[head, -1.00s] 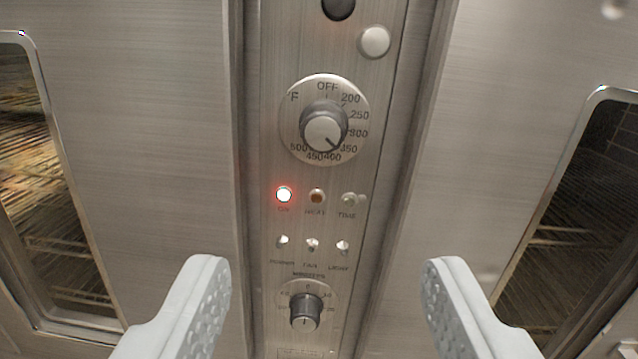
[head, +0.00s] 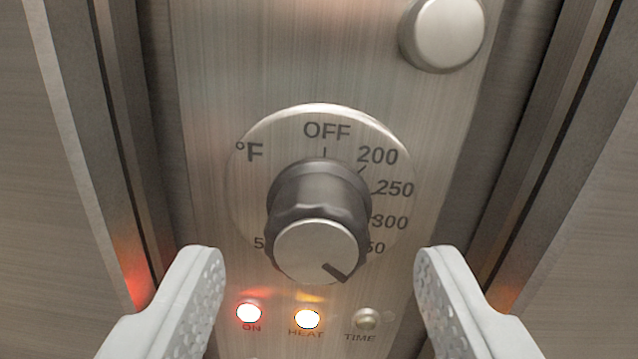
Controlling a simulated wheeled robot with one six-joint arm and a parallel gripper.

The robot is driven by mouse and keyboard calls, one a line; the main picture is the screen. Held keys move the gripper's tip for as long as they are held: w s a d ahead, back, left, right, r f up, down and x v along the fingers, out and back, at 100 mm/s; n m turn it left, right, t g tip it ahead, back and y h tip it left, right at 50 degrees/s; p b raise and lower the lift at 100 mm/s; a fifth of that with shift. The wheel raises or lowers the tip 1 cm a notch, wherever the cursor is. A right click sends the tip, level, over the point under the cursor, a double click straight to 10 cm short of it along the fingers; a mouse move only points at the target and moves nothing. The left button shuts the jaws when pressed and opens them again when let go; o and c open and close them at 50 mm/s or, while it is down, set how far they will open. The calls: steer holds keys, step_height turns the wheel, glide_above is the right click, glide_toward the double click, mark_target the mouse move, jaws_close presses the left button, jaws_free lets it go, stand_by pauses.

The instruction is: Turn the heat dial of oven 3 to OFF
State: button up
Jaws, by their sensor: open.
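The heat dial (head: 318,205) is a dark knob with a silver face on a round silver scale plate (head: 250,190). OFF is at the top of the plate, then 200, 250, 300 down the right side; the lower numbers are partly hidden by the knob. The dark pointer mark on the knob's face (head: 310,250) points to the lower right, away from OFF. My gripper (head: 318,275) is open, one finger to each side of the knob's lower part, apart from it and touching nothing visible.
Below the dial, the ON lamp (head: 249,313) and HEAT lamp (head: 307,319) glow; the TIME lamp (head: 367,319) is dark. A round silver button (head: 445,32) sits at the upper right. Raised metal edges (head: 125,150) flank the panel on both sides.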

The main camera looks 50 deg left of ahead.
mark_target(318, 226)
steer(key=shift+x, duration=1.35)
steer(key=c, duration=1)
